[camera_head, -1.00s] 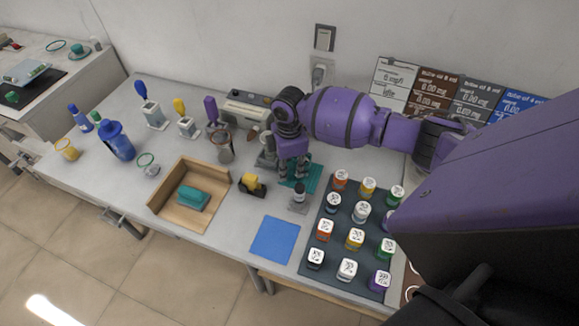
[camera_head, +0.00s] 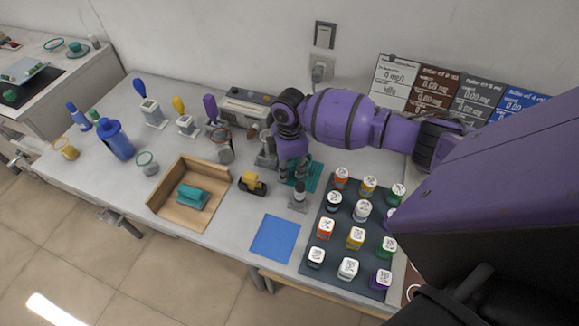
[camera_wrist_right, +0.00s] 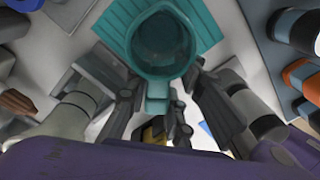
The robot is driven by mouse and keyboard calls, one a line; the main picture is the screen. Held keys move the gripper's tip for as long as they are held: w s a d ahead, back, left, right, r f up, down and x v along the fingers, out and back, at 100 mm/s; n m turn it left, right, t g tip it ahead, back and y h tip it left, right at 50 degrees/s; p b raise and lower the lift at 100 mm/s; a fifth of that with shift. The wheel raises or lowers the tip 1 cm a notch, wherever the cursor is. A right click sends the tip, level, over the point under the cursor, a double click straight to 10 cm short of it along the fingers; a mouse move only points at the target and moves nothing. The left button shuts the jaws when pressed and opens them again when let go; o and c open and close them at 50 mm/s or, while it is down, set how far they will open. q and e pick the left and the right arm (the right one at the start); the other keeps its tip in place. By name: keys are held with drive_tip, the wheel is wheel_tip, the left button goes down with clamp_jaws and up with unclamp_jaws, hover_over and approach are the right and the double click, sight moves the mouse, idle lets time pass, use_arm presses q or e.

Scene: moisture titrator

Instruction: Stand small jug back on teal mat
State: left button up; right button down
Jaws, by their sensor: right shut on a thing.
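The small teal jug (camera_wrist_right: 161,48) shows in the right wrist view, seen from above with its open rim towards the camera. Its handle (camera_wrist_right: 157,98) points down the picture, between my gripper's fingers. My right gripper (camera_wrist_right: 156,112) is shut on the handle. The teal mat (camera_wrist_right: 119,24) lies beneath the jug; I cannot tell whether the jug's base touches it. In the head view my right gripper (camera_head: 293,176) points down over the mat (camera_head: 315,178) and mostly hides the jug. My left gripper is not in view.
A dark tray of several capped bottles (camera_head: 342,262) stands right of the mat. A blue mat (camera_head: 275,238), a yellow-and-black item (camera_head: 252,184) and a wooden tray (camera_head: 170,214) lie nearer the front and left.

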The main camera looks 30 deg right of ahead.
drive_tip(key=c, duration=1.5)
unclamp_jaws()
drive_tip(key=shift+c, duration=0.2)
drive_tip(key=shift+o, duration=0.5)
drive_tip(key=shift+c, duration=0.5)
drive_tip(key=shift+c, duration=1.3)
